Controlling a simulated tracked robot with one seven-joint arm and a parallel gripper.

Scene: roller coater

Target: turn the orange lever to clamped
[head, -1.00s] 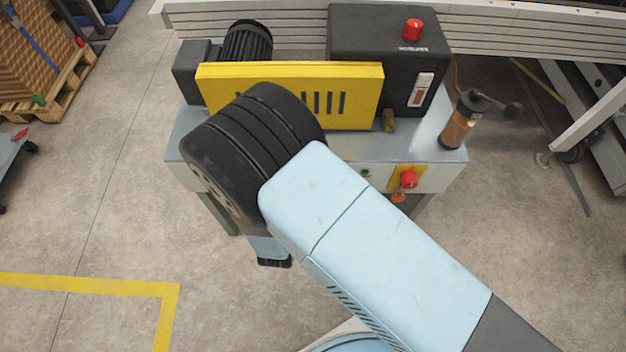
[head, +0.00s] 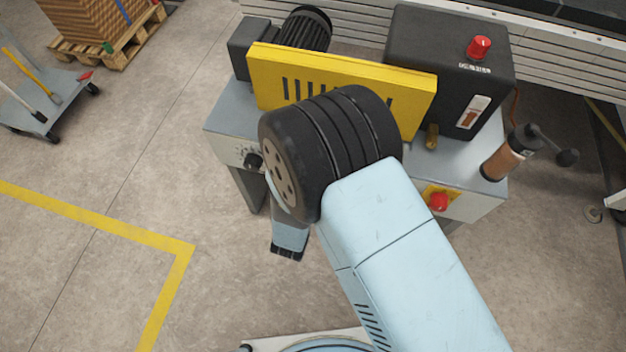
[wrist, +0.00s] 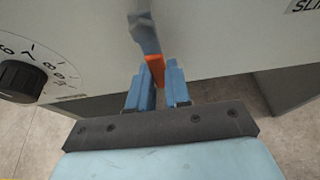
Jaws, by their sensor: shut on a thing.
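The orange lever (wrist: 155,71) shows in the wrist view as a short orange piece below a grey metal arm (wrist: 144,30) on the machine's pale front panel. My gripper (wrist: 158,70) has its two blue fingers on either side of the orange piece and is shut on it. The inner faces of the fingers are partly hidden, and the lever's mark for clamped is not visible. In the head view my own arm covers the gripper and the lever.
A black dial (wrist: 22,80) with numbers is left of the fingers. The roller coater has a yellow guard (head: 345,85), a black housing (head: 440,50) and a red button (head: 438,202) on its front. A grey trolley (head: 50,105) stands at left; floor between is clear.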

